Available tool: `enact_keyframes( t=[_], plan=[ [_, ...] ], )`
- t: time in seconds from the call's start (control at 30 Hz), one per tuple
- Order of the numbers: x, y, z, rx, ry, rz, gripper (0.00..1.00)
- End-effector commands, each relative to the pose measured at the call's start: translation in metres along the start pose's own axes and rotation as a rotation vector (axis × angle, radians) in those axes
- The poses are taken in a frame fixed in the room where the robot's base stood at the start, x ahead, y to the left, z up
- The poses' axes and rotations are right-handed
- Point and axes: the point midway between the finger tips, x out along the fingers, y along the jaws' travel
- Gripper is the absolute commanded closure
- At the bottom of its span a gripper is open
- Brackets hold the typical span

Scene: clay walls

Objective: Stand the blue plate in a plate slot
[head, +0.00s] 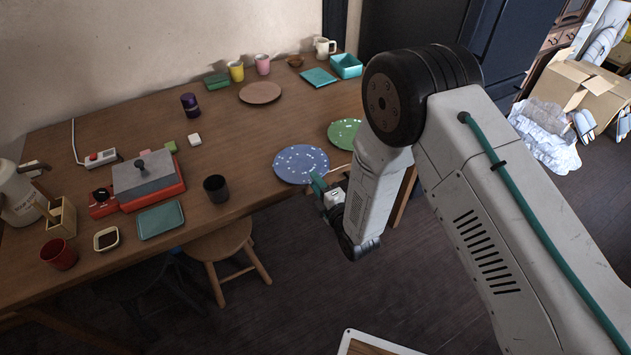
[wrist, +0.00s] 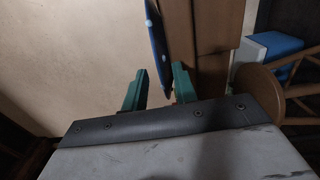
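The blue plate (head: 298,162), speckled white, lies flat on the table at its front right edge in the head view. In the wrist view the plate (wrist: 157,45) shows edge-on as a thin blue strip. My gripper (head: 322,190) is at the plate's near right rim, at the table edge. In the wrist view its two green fingers (wrist: 158,90) stand apart with the rim between them, closer to the right finger. A gap shows between the left finger and the plate. No plate slot can be made out in either view.
A green plate (head: 343,132) lies just behind and right of the blue one, partly hidden by my arm. A brown plate (head: 260,92) lies farther back. A black cup (head: 216,188) stands left. A wooden stool (head: 219,240) is at the table's front.

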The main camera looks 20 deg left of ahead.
Motion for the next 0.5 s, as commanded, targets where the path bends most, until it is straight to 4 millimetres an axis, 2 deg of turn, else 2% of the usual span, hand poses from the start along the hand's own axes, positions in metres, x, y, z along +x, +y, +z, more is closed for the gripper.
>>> enact_keyframes(
  t=[0.33, 0.5],
  plan=[
    [0.0031, -0.0002, -0.0002, 0.0, 0.0, -0.001, 0.72],
    [0.003, -0.0002, -0.0001, 0.0, 0.0, -0.001, 0.94]
  ],
)
